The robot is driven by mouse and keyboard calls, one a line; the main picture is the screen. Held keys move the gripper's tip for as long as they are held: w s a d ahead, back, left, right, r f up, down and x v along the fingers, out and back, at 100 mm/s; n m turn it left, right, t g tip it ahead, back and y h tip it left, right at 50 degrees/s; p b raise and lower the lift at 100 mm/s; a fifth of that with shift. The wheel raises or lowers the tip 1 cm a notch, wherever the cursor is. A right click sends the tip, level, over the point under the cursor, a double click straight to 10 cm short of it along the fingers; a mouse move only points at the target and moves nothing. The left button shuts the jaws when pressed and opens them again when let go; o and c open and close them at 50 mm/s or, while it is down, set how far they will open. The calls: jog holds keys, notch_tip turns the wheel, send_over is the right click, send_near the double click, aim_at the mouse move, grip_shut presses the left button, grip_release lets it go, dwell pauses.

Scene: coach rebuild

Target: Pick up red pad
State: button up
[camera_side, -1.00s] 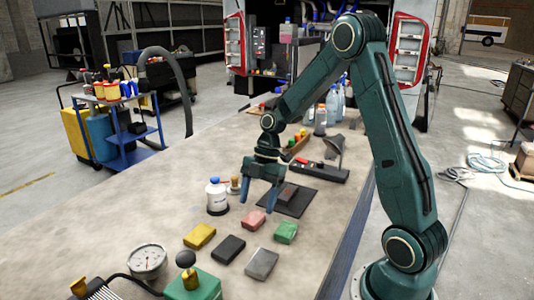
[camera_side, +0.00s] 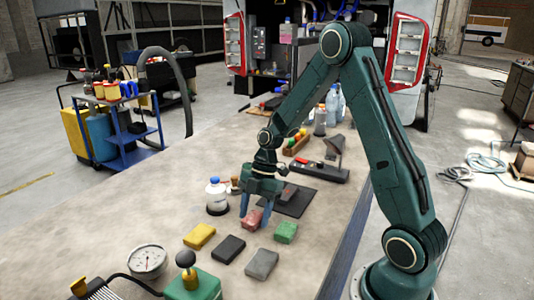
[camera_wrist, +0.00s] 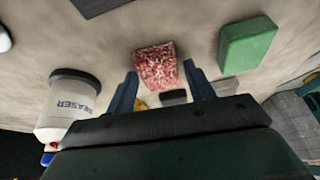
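The red pad (camera_side: 252,220) lies flat on the bench among several other pads. In the wrist view the red pad (camera_wrist: 157,66) is a speckled red block just ahead of and between the fingertips. My gripper (camera_side: 255,216) points down, its two blue fingers spread around the pad's sides at the bench. In the wrist view my gripper (camera_wrist: 160,78) is open, with a visible gap between each finger and the pad. Nothing is held.
A green pad (camera_side: 286,232) lies right of the red one, a black pad (camera_side: 229,249) and grey pad (camera_side: 262,263) in front, a yellow pad (camera_side: 199,236) to the left. A white bottle (camera_side: 217,198) stands close to the gripper's left. A dark mat (camera_side: 297,206) lies behind.

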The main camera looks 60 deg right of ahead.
aim_at(255, 216)
jog(key=c, duration=0.7)
jog(key=shift+o, duration=0.2)
notch_tip(255, 216, up, 20)
dwell(0.4)
dwell(0.4)
